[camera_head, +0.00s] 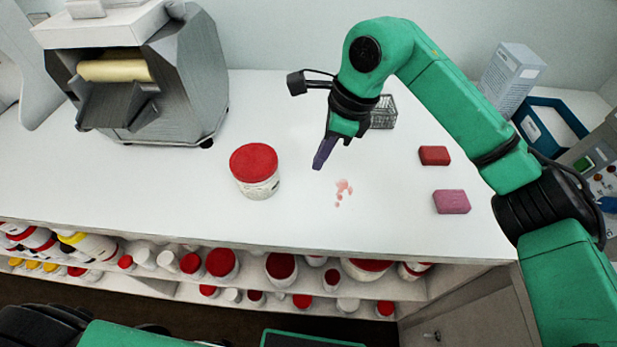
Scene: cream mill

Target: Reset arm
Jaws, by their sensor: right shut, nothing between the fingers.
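My right arm is green and comes in from the right, bent over the white counter (110,190). Its right gripper (318,167) points down above the counter, shut and empty. It is to the right of a white jar with a red lid (257,172) and apart from it. Pink spots (342,190) lie on the counter just right of and below the fingertips. Part of a green arm link of mine shows at the bottom left, but my left gripper is not in view.
A grey roller machine (175,85) stands at the back left. A red block (434,155) and a pink block (451,202) lie at the right. A wire basket (384,112) is behind my right gripper. A carton (512,75) and blue tray (528,128) stand back right. Shelves below hold several jars.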

